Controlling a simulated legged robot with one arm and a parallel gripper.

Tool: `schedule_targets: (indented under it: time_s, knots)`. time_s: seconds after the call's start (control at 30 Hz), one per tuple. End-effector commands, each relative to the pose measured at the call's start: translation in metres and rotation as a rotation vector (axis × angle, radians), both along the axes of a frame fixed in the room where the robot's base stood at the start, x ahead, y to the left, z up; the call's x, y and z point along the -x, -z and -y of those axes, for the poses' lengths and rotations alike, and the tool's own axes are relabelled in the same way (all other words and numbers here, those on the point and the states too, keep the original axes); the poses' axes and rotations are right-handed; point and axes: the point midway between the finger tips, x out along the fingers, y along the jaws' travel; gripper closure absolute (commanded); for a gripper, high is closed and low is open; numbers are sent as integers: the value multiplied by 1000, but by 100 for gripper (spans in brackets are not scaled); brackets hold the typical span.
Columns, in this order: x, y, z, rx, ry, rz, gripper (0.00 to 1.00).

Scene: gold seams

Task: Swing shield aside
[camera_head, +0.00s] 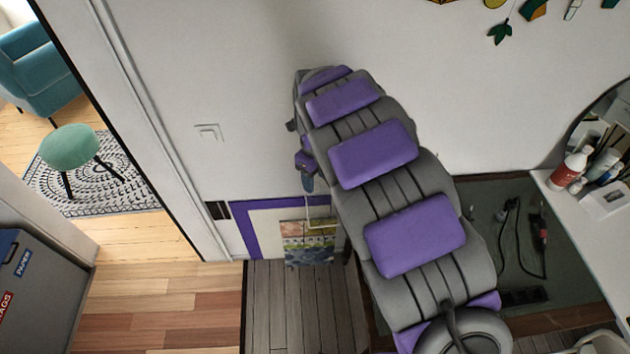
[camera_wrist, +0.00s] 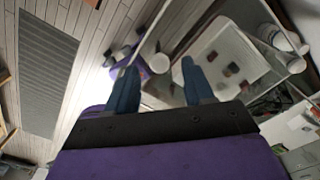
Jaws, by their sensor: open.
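My gripper (camera_wrist: 158,78) shows in the wrist view as two blue fingers spread apart, with nothing between their tips. Beyond the right finger is a pale tray-like surface (camera_wrist: 212,53) with several small dark red and grey pieces on it. Thin light edges run around this area and look like a clear pane, perhaps the shield; I cannot tell for sure. I see no contact between the fingers and these edges. In the head view my grey and purple arm covers the middle, and the shield cannot be made out there.
In the wrist view, a white cup-like thing (camera_wrist: 159,63) is beyond the fingertips, and white bottles (camera_wrist: 276,36) stand at the upper right. In the head view, a white counter (camera_head: 568,212) with a red-and-white bottle (camera_head: 569,170) is at right. Wooden floor (camera_head: 165,310) is open at lower left.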

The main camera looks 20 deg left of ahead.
Motion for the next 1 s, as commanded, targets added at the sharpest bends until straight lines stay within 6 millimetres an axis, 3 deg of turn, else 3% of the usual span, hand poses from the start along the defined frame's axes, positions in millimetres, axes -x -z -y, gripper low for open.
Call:
schedule_targets:
  time_s: [0.5,0.7,1.0]
  knots:
    - [-3,-114,-2,-2,0,6,48]
    - [-2,-139,-2,-1,0,4,48]
    - [-1,-146,-2,2,1,-1,48]
